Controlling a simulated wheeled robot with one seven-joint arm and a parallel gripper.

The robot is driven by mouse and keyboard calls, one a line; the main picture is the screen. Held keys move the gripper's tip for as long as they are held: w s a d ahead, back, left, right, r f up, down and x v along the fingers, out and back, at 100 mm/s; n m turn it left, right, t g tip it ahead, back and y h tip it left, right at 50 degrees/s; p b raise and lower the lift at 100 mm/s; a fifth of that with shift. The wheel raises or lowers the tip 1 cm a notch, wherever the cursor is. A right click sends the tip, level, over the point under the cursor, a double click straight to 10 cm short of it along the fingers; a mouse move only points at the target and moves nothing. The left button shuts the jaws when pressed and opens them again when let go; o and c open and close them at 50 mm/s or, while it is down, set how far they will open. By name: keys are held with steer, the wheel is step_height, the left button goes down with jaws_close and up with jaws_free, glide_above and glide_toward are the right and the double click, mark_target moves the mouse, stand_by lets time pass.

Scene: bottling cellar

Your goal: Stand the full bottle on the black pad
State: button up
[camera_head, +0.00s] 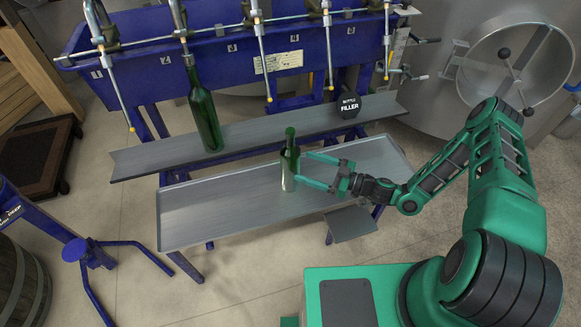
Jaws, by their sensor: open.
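A green bottle (289,167) stands upright on the lower grey metal tray (200,222). My gripper (303,167) is open, reaching in from the right. Its two green fingertips are at the bottle's right side; whether they touch or straddle the glass I cannot tell. A taller-looking green bottle (206,120) stands upright on the upper grey shelf, its neck up at a filling spout. I cannot tell from the picture which bottle is full.
The blue filler trough (210,62) with several spouts hangs above the upper shelf (250,137). A small dark grey plate (350,224) sits before the tray. A blue stand (85,250) and a barrel (20,285) are at lower left. The tray's left half is clear.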

mark_target(296, 163)
steer(key=x, duration=0.5)
steer(key=shift+w+f, duration=0.1)
steer(key=x, duration=0.6)
steer(key=shift+r, duration=0.4)
steer(key=shift+c, duration=0.6)
jaws_close()
steer(key=shift+r, duration=0.1)
